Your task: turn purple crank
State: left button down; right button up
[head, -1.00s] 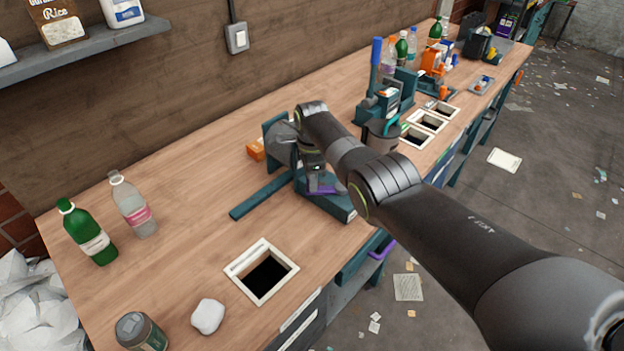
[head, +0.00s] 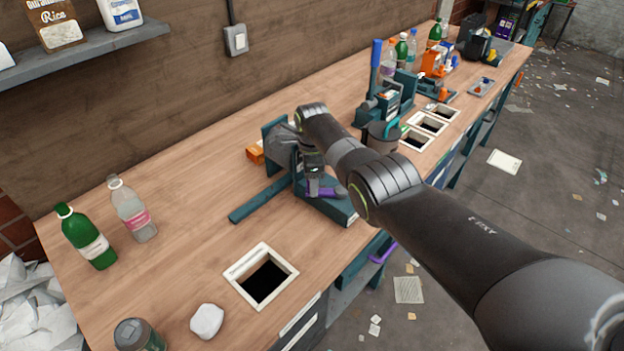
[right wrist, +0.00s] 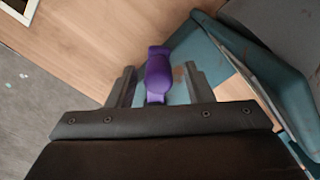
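The purple crank (head: 328,191) belongs to a teal device (head: 338,211) on the bench, partly hidden by my right arm. In the right wrist view its purple grip (right wrist: 158,76) stands between the two fingers of my right gripper (right wrist: 160,87). A gap shows on each side of the grip, so the fingers are open around it without visible contact. In the head view my right gripper (head: 314,180) hangs down at the crank. My left gripper is out of view.
A teal bar (head: 262,198) extends left from the device. A small orange box (head: 255,152) lies behind it. A white-framed square hole (head: 287,262) opens in the bench in front. A green bottle (head: 88,238) and a clear bottle (head: 132,208) stand at left.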

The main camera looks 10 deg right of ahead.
jog(key=shift+a, duration=0.1)
jog(key=shift+r+p, duration=0.3)
jog(key=shift+r, duration=0.2)
notch_tip(320, 180, up, 5)
jog(key=shift+r+p, duration=0.15)
jog(key=shift+p, duration=0.6)
notch_tip(320, 180, up, 11)
jog(key=b, duration=0.2)
jog(key=shift+s, duration=0.1)
